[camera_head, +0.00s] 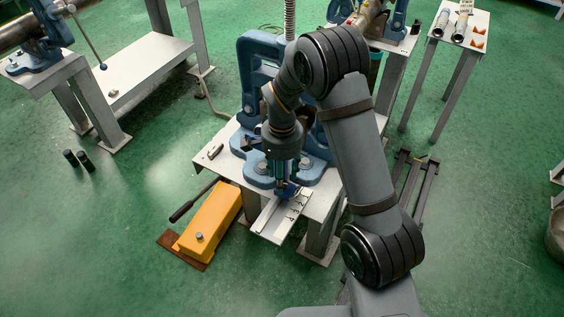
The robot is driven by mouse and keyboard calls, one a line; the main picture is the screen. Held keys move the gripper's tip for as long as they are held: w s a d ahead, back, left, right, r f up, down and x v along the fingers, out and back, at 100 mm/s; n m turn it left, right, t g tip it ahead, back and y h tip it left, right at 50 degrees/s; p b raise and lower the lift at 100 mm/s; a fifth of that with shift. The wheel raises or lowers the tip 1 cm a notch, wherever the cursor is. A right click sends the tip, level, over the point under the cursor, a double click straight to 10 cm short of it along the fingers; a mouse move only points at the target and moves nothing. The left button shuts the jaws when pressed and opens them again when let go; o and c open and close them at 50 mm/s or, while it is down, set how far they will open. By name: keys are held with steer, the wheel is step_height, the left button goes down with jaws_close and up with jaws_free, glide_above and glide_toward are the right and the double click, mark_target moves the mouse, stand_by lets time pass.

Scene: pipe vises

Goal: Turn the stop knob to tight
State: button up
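My gripper (284,184) points down over the front of the blue pipe vise (255,80), which stands on a grey metal table. Its fingertips are at a small dark-blue part (291,190) at the table's front edge, just above a pale plate with dark marks (283,214). I cannot tell whether they touch it, or whether the fingers are open or shut. I cannot pick out the stop knob for certain; the gripper and arm hide part of this area. A small round grey knob (199,236) shows on top of the yellow box, apart from my gripper.
The yellow box (215,215) with a dark lever (190,202) sits on the floor left of the table. Another vise bench (50,65) stands at the upper left. A side table (447,30) with pipes is at the upper right.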

step_height(320, 180, up, 10)
stand_by(0.3)
steer(key=shift+r, duration=0.1)
